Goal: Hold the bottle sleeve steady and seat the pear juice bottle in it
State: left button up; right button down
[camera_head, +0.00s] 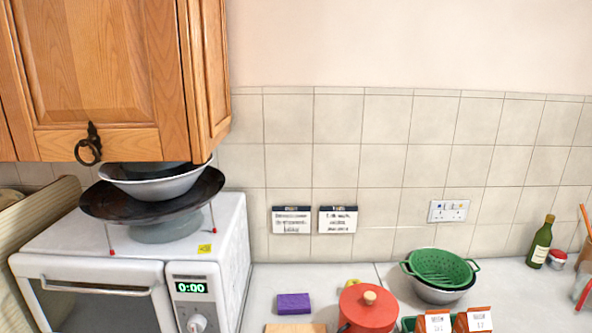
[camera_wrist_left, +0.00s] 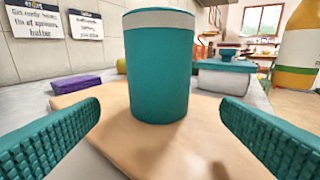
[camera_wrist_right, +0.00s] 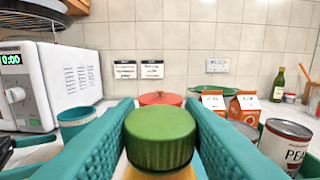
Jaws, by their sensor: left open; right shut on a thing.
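The bottle sleeve (camera_wrist_left: 158,75) is a teal cylinder with a pale band at its rim. It stands upright on a wooden board (camera_wrist_left: 105,145) in the left wrist view, and at the left in the right wrist view (camera_wrist_right: 78,122). My left gripper (camera_wrist_left: 160,112) is open, its fingers on either side of the sleeve with gaps. My right gripper (camera_wrist_right: 160,112) is shut on the pear juice bottle, whose green cap (camera_wrist_right: 160,138) shows between its fingers. The bottle's yellow body and white label (camera_wrist_left: 298,50) show at the left wrist view's upper right, apart from the sleeve. Neither gripper shows in the head view.
A microwave (camera_head: 125,250) stands at the left. A purple sponge (camera_head: 293,303), red pot (camera_head: 368,310), green colander (camera_head: 440,268) and orange cartons (camera_head: 480,320) stand along the counter. A can (camera_wrist_right: 285,145) is right of my right gripper. A lidded container (camera_wrist_left: 225,78) is behind the sleeve.

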pick_arm(q)
jog(key=b+x, duration=0.1)
jog(key=x, duration=0.7)
jog(key=shift+w, duration=0.15)
jog(key=c, duration=0.6)
